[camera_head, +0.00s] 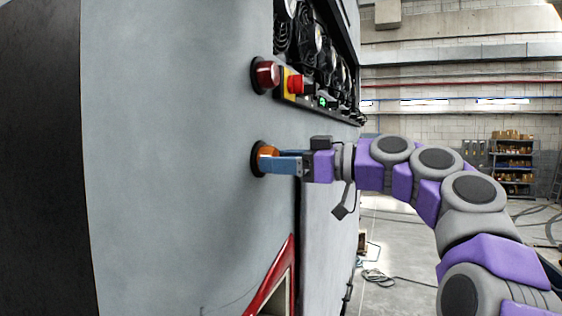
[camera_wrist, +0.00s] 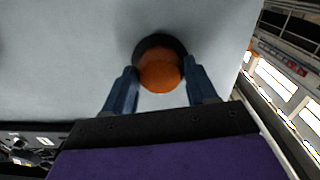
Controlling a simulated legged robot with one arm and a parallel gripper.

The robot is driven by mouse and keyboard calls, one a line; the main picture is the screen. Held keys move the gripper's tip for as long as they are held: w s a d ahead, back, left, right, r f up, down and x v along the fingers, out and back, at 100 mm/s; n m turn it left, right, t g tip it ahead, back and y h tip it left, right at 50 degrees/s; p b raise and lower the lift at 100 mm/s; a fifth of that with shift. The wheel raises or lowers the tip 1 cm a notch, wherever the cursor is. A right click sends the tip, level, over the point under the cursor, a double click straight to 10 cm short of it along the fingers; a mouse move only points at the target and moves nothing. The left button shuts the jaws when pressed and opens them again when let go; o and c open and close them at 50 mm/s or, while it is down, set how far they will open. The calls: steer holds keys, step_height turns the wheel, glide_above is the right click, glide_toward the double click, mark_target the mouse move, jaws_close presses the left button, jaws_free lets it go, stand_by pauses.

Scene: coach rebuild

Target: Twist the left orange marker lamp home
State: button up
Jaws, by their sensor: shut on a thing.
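The orange marker lamp (camera_head: 268,152) sits in a round black base (camera_head: 256,160) on the grey coach panel. It also shows in the wrist view as an orange dome (camera_wrist: 160,72) against its black ring (camera_wrist: 146,46). My gripper (camera_head: 270,164) reaches in from the right, its blue fingers at the lamp and partly covering it. In the wrist view the fingers (camera_wrist: 160,80) stand on either side of the dome, shut on it. The back of the lamp and its seat in the base are hidden.
A red lamp (camera_head: 266,75) sits above on the same panel, beside a red button on a yellow plate (camera_head: 293,84). Black fans (camera_head: 310,40) fill an opening higher up. A red-edged triangular frame (camera_head: 277,283) is below. The floor at right is open, with cables (camera_head: 385,278).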

steer(key=shift+r+m+p, duration=0.1)
steer(key=shift+m+p, duration=4.2)
steer(key=shift+m, duration=1.5)
steer(key=o, duration=1.1)
steer(key=shift+w+d, duration=0.1)
steer(key=shift+w, duration=0.05)
steer(key=shift+c, duration=0.2)
